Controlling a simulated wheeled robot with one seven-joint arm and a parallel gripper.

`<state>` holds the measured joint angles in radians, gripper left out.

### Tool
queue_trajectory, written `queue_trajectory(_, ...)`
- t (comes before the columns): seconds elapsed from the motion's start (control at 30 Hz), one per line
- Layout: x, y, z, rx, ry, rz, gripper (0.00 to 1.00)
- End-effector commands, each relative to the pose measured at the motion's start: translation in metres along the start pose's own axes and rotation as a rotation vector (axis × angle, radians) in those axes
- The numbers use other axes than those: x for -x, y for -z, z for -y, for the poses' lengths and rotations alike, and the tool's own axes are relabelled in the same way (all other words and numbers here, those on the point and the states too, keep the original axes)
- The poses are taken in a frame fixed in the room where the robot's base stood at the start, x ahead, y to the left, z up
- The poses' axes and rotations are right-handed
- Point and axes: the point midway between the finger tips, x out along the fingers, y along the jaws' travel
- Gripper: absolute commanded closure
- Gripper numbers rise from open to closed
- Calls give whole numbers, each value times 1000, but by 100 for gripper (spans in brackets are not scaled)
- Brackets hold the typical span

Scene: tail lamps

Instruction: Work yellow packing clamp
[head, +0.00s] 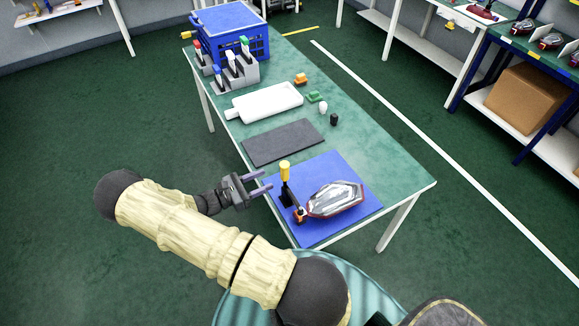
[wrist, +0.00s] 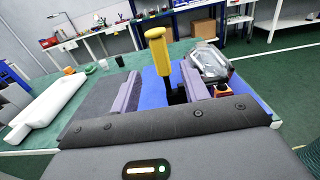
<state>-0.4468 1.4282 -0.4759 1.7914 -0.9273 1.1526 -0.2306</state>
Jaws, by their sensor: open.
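The packing clamp has an upright yellow handle (head: 285,171) on a black base, and stands on a blue mat (head: 340,222) at the near end of the table. A tail lamp (head: 335,198) with clear and red parts lies on the mat just right of the clamp, by a small orange part (head: 299,215). My gripper (head: 262,185) is open and empty, left of the handle. In the wrist view the yellow handle (wrist: 159,52) stands upright, seen between my two purple-grey fingers and beyond them; contact cannot be told. The clamp's base is partly hidden by my gripper there.
Behind the mat lie a dark grey pad (head: 284,142) and a white board (head: 265,102). Small orange, green, white and black items sit to their right. A grey holder (head: 236,72) and a blue crate (head: 245,45) stand at the far end. Green floor surrounds the table.

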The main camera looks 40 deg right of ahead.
Motion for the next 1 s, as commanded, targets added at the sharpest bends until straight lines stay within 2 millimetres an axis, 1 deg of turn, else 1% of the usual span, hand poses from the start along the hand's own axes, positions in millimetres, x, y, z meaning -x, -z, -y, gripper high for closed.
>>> queue_trajectory(0.03, -10, -3, 1, 2, 3, 3, 55)
queue_trajectory(0.1, -23, -3, 1, 2, 3, 2, 55)
queue_trajectory(0.4, -76, -3, 1, 2, 3, 3, 55)
queue_trajectory(0.5, -90, -2, 0, 0, 2, 1, 55)
queue_trajectory(0.6, -99, -1, 0, 0, 1, 1, 55)
queue_trajectory(0.7, -104, 0, 0, 0, 0, 0, 55)
queue_trajectory(0.93, -104, 0, 0, 0, -1, 0, 55)
queue_trajectory(0.97, -104, 0, 0, -1, -1, 0, 56)
queue_trajectory(1.0, -104, 0, 0, -1, -1, 0, 64)
